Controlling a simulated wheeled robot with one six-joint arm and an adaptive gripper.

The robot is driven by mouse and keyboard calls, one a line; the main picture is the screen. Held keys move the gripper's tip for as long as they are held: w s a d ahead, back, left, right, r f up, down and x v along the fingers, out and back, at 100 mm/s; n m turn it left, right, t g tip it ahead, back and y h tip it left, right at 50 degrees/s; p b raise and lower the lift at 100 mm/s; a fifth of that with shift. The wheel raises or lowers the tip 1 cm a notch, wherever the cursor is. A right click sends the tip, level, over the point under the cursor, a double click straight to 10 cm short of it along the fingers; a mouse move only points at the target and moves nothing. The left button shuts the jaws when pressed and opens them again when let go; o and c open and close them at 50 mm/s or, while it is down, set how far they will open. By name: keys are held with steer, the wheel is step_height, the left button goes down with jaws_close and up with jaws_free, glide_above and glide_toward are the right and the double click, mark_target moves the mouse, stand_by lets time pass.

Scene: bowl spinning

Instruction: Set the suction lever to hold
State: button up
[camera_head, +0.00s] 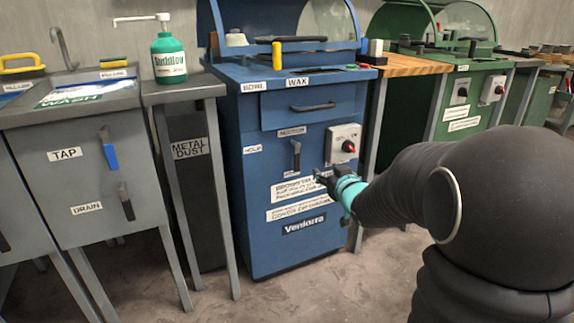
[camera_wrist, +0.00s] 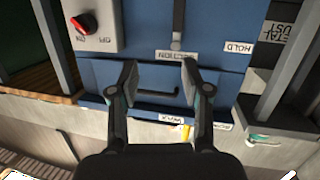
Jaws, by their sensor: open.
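The suction lever (camera_head: 296,155) is a dark handle on the front of the blue cabinet (camera_head: 257,205), under a label whose print is small. It hangs roughly straight down. The HOLD label (camera_head: 252,149) is to its left. The wrist view is upside down; there the lever (camera_wrist: 177,28) shows near the top edge, partly cut off, with the HOLD label (camera_wrist: 238,47) to its right. My gripper (camera_head: 322,178) is in front of the cabinet, right of and below the lever. In the wrist view my gripper (camera_wrist: 160,76) is open, nothing between its fingers, apart from the lever.
A switch box (camera_head: 343,144) with a red knob is right of the lever. A drawer (camera_head: 312,105) with a bar handle is above. A grey bin (camera_head: 198,185) marked METAL DUST and a sink cabinet (camera_head: 95,180) stand left. Floor in front is clear.

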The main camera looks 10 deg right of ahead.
mark_target(298, 161)
steer(key=w+a+f+y, duration=0.1)
steer(key=w, duration=0.4)
steer(key=w+a+f+n+t+y+b, duration=0.1)
steer(key=w+a+f, duration=0.1)
steer(key=w, duration=0.4)
steer(key=w+a+f+y, duration=0.1)
steer(key=w+a, duration=0.1)
steer(key=w, duration=0.3)
steer(key=shift+w+a+f+y+b, duration=0.25)
steer(key=shift+w+f+y+b, duration=0.05)
steer(key=shift+w+f+b, duration=0.05)
jaws_close()
